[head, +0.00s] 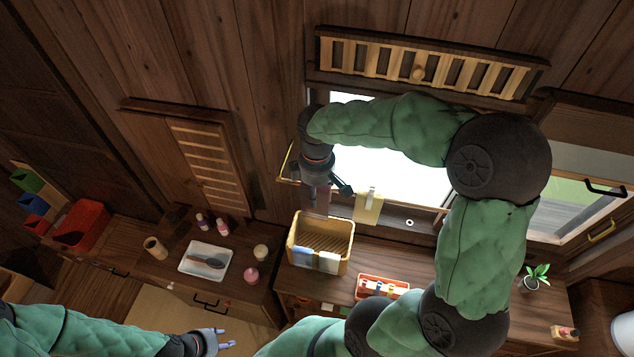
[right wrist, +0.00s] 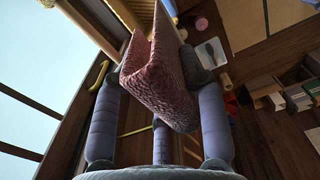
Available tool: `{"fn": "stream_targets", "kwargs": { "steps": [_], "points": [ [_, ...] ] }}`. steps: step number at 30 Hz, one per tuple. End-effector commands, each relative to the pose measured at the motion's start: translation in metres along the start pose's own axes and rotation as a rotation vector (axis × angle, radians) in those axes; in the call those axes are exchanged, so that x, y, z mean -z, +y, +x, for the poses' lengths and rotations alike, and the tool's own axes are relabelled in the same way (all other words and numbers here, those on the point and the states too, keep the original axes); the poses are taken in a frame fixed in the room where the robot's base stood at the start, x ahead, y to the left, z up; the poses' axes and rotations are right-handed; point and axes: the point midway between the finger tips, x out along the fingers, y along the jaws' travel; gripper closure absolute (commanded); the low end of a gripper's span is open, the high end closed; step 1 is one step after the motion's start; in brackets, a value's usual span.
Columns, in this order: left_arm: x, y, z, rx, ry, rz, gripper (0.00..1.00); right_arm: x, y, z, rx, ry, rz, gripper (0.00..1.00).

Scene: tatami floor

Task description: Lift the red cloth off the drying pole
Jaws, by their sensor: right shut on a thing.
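The red cloth (right wrist: 160,82) is folded and sits between the fingers of my right gripper (right wrist: 160,105) in the right wrist view. In the head view my right gripper (head: 326,188) is in front of the window, shut on the cloth, of which only a dim reddish part (head: 318,200) shows. The drying pole is mostly hidden behind my arm and gripper; I cannot tell whether the cloth still touches it. My left gripper (head: 219,341) is low in the head view, empty, with its fingers apart.
A yellow cloth (head: 368,208) hangs to the right of my right gripper. Below stand a yellow basket (head: 346,262) and a red tray (head: 397,291). A white tray (head: 190,270) with a brush lies on the left counter, near small bottles. A potted plant (head: 534,284) stands at right.

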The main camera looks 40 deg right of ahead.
Motion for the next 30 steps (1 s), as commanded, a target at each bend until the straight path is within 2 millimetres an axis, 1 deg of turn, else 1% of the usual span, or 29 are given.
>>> {"fn": "stream_targets", "kwargs": {
  "steps": [16,21,30],
  "points": [
    [0.0,-0.001,0.002,0.0,0.0,0.0,0.6,-0.01,-0.045,0.0,-0.001,0.0,-0.001,0.9],
    [0.0,-0.001,0.002,0.0,0.0,0.0,0.6,-0.011,-0.05,0.0,0.0,0.0,0.0,0.9],
    [0.0,-0.001,0.004,0.0,0.0,0.0,0.6,-0.01,-0.05,0.003,0.0,0.0,0.003,0.9]
  ]
}}
